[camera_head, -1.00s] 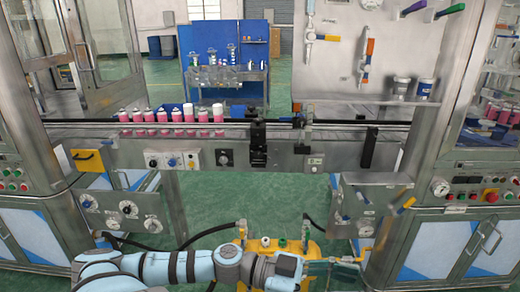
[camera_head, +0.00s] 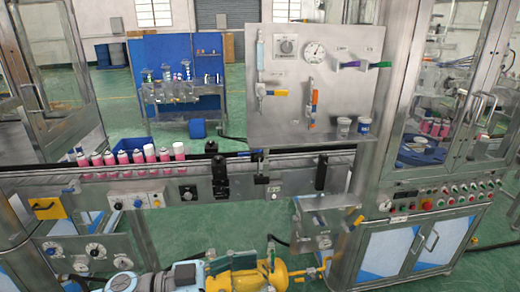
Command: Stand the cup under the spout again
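I cannot tell which is the spout. My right gripper is not in view.
A conveyor (camera_head: 150,172) with several pink cans runs below the panel. A cabinet with glass doors (camera_head: 455,110) stands to the right. Green floor shows between.

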